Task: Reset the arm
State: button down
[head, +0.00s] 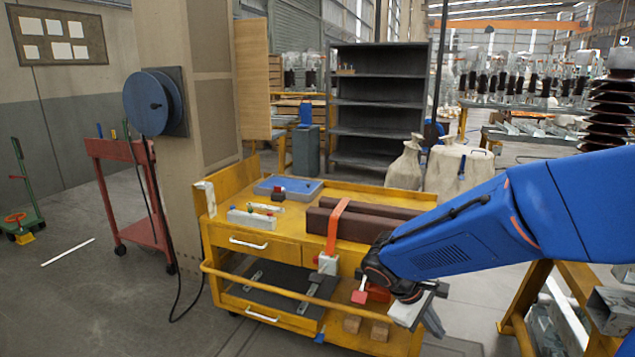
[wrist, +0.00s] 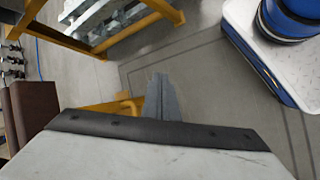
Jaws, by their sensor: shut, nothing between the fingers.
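My blue arm comes in from the right in the head view and bends down at the front right of the yellow cart (head: 265,248). My gripper (head: 436,324) hangs beside the cart's right front corner, pointing down, partly hidden by my own wrist. In the wrist view my gripper (wrist: 163,98) shows as narrow grey fingers, shut and empty, over the grey floor (wrist: 195,60). My own pale wrist part fills the bottom of that view.
The cart top holds brown blocks (head: 345,227) under an orange strap (head: 337,222) and a blue tray (head: 308,193). A yellow-legged bench (head: 540,285) stands at the right. A red trolley (head: 125,180) stands left. Open floor lies at the front left.

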jog(key=s+r+m+t+y, duration=0.2)
jog(key=s+r+m+y, duration=0.1)
jog(key=s, duration=0.5)
jog(key=s+d+r+m+t+y, duration=0.1)
jog(key=s+r+m+t+y, duration=0.1)
jog(key=s+r+m, duration=0.3)
jog(key=shift+s+d+r+y, duration=0.15)
jog(key=shift+s+r+y, duration=0.65)
jog(key=shift+s, duration=1.5)
jog(key=shift+f, duration=0.15)
